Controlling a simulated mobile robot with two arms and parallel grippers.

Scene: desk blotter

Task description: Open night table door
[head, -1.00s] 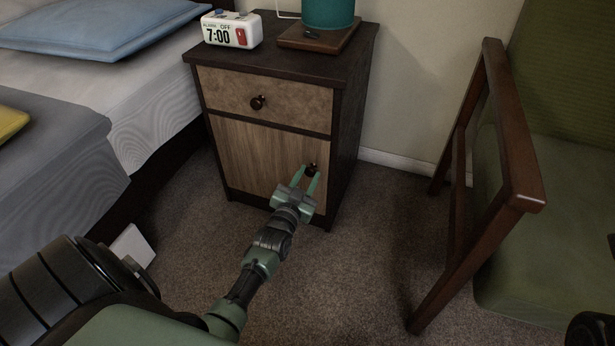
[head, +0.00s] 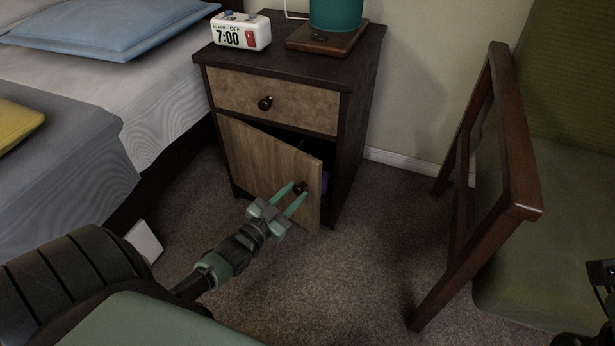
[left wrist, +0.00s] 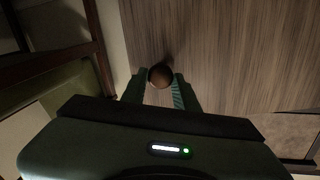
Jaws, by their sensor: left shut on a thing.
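The night table (head: 362,110) is dark wood with a lighter drawer front (head: 290,98) on top and a door below. The door (head: 262,165) stands partly open, hinged on its left side, with a dark gap along its top and right. My left gripper (head: 297,193) is shut on the round dark door knob (head: 301,187). In the left wrist view the knob (left wrist: 160,76) sits between the two green fingers, against the wood-grain door (left wrist: 235,50). A small part of my right gripper (head: 604,275) shows at the right edge; its jaws are unclear.
A bed (head: 75,140) stands close on the left, with a white box-like object (head: 145,242) on the floor beside it. A wooden-armed green chair (head: 515,160) stands on the right. Carpet (head: 340,270) in front is clear. An alarm clock (head: 240,33) sits on the table top.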

